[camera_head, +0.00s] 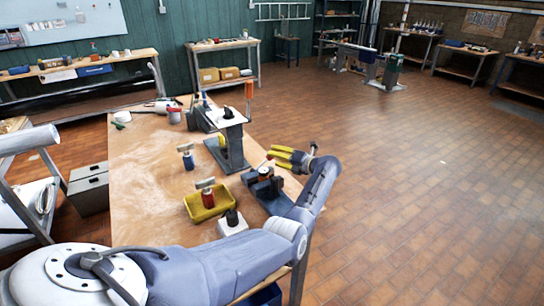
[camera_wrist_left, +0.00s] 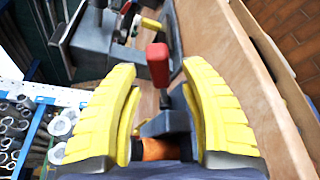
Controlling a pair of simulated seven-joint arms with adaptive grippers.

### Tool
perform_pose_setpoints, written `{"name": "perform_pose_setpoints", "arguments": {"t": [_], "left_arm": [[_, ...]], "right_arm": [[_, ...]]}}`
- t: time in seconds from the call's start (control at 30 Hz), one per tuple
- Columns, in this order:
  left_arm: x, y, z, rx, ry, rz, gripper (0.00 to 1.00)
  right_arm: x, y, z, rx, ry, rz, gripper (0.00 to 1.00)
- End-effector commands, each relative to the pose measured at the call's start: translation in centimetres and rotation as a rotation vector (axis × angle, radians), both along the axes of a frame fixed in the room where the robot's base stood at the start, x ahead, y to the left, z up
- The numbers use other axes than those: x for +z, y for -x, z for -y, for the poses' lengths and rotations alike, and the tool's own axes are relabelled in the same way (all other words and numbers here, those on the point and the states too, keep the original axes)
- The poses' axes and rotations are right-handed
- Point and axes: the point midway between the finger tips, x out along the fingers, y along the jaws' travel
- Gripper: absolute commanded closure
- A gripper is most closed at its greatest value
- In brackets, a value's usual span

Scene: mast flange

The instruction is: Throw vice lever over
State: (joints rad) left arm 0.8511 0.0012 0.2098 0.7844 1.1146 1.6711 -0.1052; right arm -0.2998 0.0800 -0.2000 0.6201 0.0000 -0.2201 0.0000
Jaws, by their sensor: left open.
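The vice (camera_head: 267,188) is a dark grey block with a small orange-red part, near the right edge of the wooden bench. In the left wrist view its lever shows as a red grip (camera_wrist_left: 158,64) on a dark stem, above an orange part (camera_wrist_left: 158,149). My left gripper (camera_head: 272,157) has yellow fingers and is open, just above and beside the vice. In the left wrist view the red grip appears between the two fingers, with a gap on each side. I cannot tell its exact depth between them. My right gripper is not in view.
A grey stand (camera_head: 232,152) with a white sheet on top rises behind the vice. A yellow tray (camera_head: 190,207) with a red-bodied item and a white block (camera_head: 231,225) with a black top stand left of the vice. The bench (camera_head: 145,185) is clear at its left.

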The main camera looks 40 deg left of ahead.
Motion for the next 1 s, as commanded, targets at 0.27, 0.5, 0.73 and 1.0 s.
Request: {"name": "perform_pose_setpoints", "arguments": {"t": [0.27,0.5,0.73,1.0], "left_arm": [[-0.4,-0.1,-2.2,0.000,-0.001,0.000,0.56],[-0.5,-0.1,-2.6,-0.001,0.000,0.000,0.56],[-0.5,-0.1,-2.6,0.000,0.000,0.000,0.59],[-0.5,-0.1,-2.6,0.000,0.000,0.000,0.90]], "right_arm": [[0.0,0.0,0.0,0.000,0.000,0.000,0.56],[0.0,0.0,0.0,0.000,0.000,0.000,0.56],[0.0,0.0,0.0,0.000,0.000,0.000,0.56],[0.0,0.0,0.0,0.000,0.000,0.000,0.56]]}}
